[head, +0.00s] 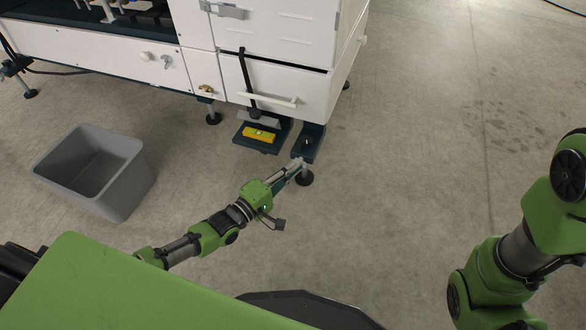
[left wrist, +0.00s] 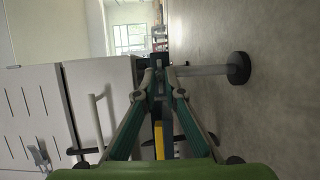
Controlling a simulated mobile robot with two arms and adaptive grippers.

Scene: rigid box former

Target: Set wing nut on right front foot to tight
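The right front foot shows in the head view as a round black pad (head: 305,178) under a dark bracket (head: 309,143) at the machine's corner. In the left wrist view the foot lies sideways, with a grey rod (left wrist: 205,70) and a black pad (left wrist: 238,68). My left gripper (head: 299,165) is at the foot's upper part. In the left wrist view its fingers (left wrist: 158,84) slope inward, tips close together at the bracket end of the rod. I cannot make out the wing nut or whether the tips grip anything. My right gripper is out of view.
A grey bin (head: 120,185) stands on the floor at left. The floor at right is clear.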

